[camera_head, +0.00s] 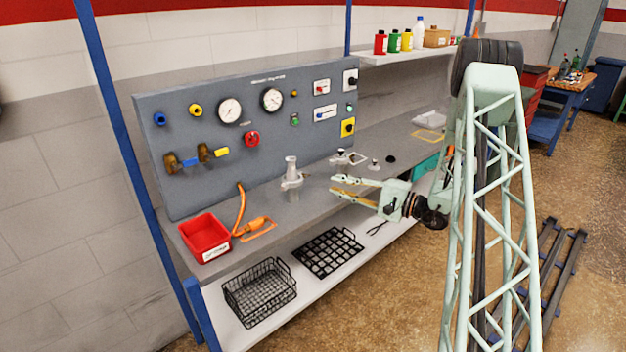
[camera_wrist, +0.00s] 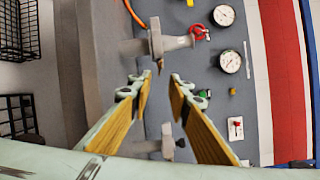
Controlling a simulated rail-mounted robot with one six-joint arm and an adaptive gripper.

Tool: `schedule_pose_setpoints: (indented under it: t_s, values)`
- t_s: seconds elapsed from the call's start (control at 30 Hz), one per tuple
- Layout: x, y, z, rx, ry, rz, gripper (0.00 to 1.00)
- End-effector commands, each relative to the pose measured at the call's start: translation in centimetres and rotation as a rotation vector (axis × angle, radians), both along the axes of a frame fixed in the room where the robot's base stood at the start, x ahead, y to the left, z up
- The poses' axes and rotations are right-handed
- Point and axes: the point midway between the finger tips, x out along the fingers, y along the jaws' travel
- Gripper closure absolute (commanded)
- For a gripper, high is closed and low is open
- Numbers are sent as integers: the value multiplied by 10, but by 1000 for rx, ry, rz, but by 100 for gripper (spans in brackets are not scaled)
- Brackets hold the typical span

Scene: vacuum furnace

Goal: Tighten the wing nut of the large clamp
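A grey metal pipe fitting (camera_head: 291,172) stands upright on the bench, with a clamp ring (camera_head: 291,182) around its lower part. In the wrist view the fitting (camera_wrist: 157,42) lies just beyond my fingertips, with a small dark piece on its near side that may be the wing nut; it is too small to tell. My gripper (camera_head: 334,186) is open and empty, to the right of the fitting and apart from it. In the wrist view the tan-padded fingers of my gripper (camera_wrist: 159,83) show a clear gap. A second grey fitting (camera_wrist: 168,142) is partly hidden behind the fingers.
The grey panel (camera_head: 262,90) with gauges, knobs and valves rises behind the bench (camera_head: 330,205). A red bin (camera_head: 205,238) and an orange hose (camera_head: 240,208) lie to the left. Small parts lie on the bench behind my gripper. Black wire baskets (camera_head: 259,290) sit on the lower shelf.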

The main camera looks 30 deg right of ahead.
Motion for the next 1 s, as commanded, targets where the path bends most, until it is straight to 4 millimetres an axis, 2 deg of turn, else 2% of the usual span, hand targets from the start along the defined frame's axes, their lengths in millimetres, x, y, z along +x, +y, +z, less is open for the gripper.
schedule_pose_setpoints:
  t_s: [0.6,1.0]
  values:
    - [62,42,-1,-1,-1,2,82]
    - [86,57,0,0,0,1,82]
